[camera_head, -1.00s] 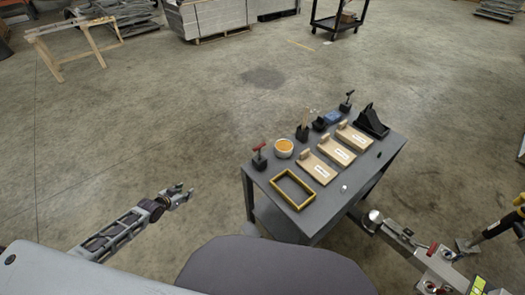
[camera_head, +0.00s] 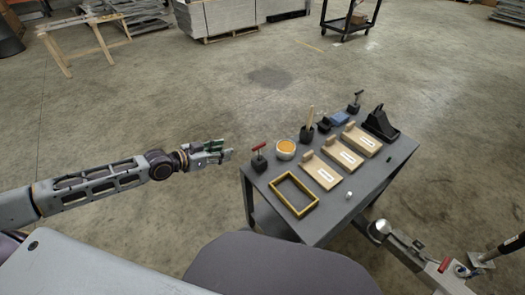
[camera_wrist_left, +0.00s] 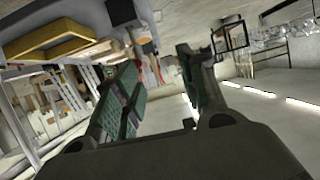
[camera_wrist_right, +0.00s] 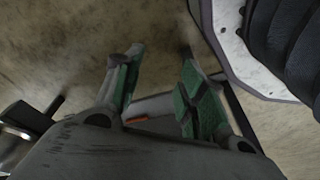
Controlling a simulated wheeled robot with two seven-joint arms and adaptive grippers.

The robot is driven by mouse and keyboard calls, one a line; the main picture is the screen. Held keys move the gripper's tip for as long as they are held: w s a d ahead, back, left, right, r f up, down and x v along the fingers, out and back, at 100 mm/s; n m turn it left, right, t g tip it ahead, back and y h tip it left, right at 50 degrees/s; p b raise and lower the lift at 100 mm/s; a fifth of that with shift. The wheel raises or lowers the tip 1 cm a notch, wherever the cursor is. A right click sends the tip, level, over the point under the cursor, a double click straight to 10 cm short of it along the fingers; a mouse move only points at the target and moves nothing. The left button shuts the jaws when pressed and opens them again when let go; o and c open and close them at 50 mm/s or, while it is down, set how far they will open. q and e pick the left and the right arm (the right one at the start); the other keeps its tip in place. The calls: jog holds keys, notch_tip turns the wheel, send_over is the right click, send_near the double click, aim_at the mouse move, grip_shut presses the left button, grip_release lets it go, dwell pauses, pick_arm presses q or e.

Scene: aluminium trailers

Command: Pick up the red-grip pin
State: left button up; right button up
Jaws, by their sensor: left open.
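The red-grip pin (camera_head: 258,147) stands upright in a small black block (camera_head: 259,163) at the near left corner of the grey table (camera_head: 330,222). My left gripper (camera_head: 231,154) is open and empty, just left of the pin and apart from it. In the left wrist view its two fingers (camera_wrist_left: 160,58) are spread; I cannot clearly make out the pin there. My right gripper (camera_wrist_right: 157,52) shows only in its wrist view, with fingers apart and nothing between them.
A yellow frame (camera_head: 276,194), a bowl with orange contents (camera_head: 286,149), a dark cup with a stick (camera_head: 307,134), several wooden trays (camera_head: 320,171) and a black-handled pin (camera_head: 355,99) stand on the table. A metal trailer tongue (camera_head: 405,252) lies at right. Floor left of the table is clear.

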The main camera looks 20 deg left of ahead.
pick_arm(q)
jog(key=shift+h, duration=0.5)
jog(key=shift+s+d+r, duration=0.2)
jog(key=shift+d+r, duration=0.1)
jog(key=shift+d, duration=0.25)
jog(key=shift+s+d+r, duration=0.15)
jog(key=shift+d+r, duration=0.15)
jog(key=shift+d, duration=0.3)
jog(key=shift+s+d+r, duration=0.2)
jog(key=shift+d+r, duration=0.1)
jog(key=shift+d, duration=0.25)
pick_arm(e)
jog(key=shift+w+r, duration=0.5)
pick_arm(q)
jog(key=shift+w, duration=0.2)
pick_arm(e)
jog(key=shift+w+a+r, duration=0.1)
jog(key=shift+r, duration=0.05)
pick_arm(q)
jog(key=b+x, duration=0.2)
jog(key=x, duration=0.6)
jog(key=shift+d+f, duration=0.2)
jog(key=shift+f, duration=0.05)
pick_arm(e)
jog(key=shift+a+r, duration=0.25)
jog(key=shift+r, duration=0.65)
jog(key=shift+a+r, duration=0.25)
jog(key=shift+r, duration=0.6)
jog(key=shift+a+r, duration=0.25)
jog(key=shift+r, duration=0.65)
